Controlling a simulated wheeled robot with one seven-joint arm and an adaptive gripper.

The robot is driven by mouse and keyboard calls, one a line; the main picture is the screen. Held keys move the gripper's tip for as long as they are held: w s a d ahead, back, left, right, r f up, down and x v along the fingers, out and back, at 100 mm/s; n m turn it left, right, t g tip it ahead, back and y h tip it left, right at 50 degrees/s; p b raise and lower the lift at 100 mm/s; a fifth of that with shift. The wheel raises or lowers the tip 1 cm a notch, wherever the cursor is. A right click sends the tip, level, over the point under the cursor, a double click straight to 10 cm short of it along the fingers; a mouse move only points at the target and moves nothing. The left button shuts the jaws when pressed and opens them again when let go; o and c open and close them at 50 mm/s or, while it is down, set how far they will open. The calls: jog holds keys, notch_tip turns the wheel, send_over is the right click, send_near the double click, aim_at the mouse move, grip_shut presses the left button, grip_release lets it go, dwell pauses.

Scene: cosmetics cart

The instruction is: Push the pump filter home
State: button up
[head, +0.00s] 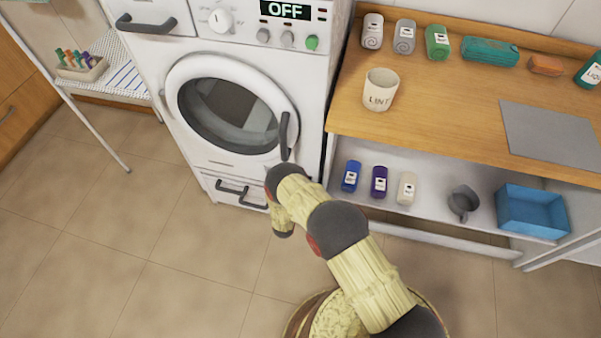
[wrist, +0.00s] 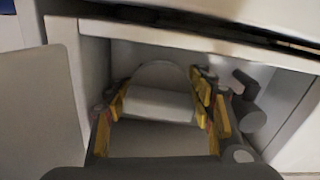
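In the wrist view, the pump filter (wrist: 158,103) shows as a pale rounded piece with a light crossbar, inside an open recess low in the white washing machine. My gripper (wrist: 160,110) reaches into this recess. Its two fingers with yellow pads stand well apart, one on each side of the crossbar. The pads lie very close to the bar's ends; I cannot tell whether they press on it. How deep the filter sits is hidden. In the head view, the washing machine (head: 180,50) stands behind my arm, and my gripper is mostly hidden.
A dark grey cylindrical part (wrist: 248,105) stands in the recess, right of the right finger. The recess's side walls and upper edge are close around my gripper. A pale panel (wrist: 30,105) is at left. In the head view, a wooden-topped cart (head: 450,110) stands right.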

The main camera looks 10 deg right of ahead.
jog(key=shift+o, duration=0.9)
jog(key=shift+s, duration=0.15)
jog(key=v, duration=0.8)
